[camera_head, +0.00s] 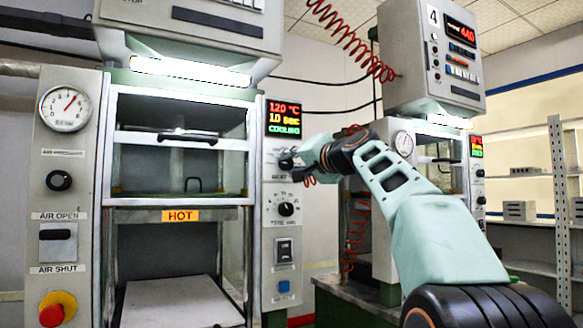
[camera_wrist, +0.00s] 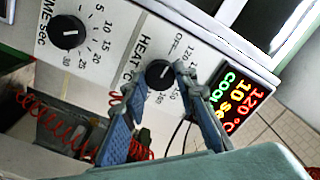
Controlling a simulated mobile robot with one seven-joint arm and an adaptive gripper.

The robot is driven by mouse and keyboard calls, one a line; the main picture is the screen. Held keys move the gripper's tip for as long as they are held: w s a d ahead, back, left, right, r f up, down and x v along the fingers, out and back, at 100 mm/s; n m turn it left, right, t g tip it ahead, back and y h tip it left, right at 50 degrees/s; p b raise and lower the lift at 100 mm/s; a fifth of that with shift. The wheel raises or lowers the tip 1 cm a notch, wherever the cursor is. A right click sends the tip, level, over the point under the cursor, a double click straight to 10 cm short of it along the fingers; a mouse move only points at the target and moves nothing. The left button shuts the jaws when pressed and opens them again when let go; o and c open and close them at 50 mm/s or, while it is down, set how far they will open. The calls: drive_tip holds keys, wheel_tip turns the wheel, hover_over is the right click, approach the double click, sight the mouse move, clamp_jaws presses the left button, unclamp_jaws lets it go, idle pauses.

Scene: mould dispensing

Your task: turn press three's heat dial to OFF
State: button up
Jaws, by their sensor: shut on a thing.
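The heat dial (camera_wrist: 159,73) is a black knob on the grey panel of the near press, with "HEAT °C", numbers and "OFF" printed around it. My gripper (camera_wrist: 155,80) is shut on this dial, with a finger on either side. In the head view my gripper (camera_head: 291,160) reaches the panel from the right and hides most of the dial. The pointer's exact setting is hard to read. The display (camera_head: 284,118) above shows 120 °C, 10 sec and a green word like "COOLING". No number for this press is in view.
The black time dial (camera_head: 286,209) sits below the heat dial, with a rocker switch (camera_head: 284,250) and a blue button (camera_head: 284,287) under it. A "HOT" label (camera_head: 180,216) marks the press plate. Press 4 (camera_head: 435,55) stands behind at right. Red coiled hoses hang nearby.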

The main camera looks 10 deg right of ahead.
drive_tip(key=shift+r+n, duration=0.1)
drive_tip(key=shift+n, duration=0.2)
idle(0.4)
drive_tip(key=o, duration=1.2)
drive_tip(key=shift+c, duration=0.2)
drive_tip(key=v, duration=1.2)
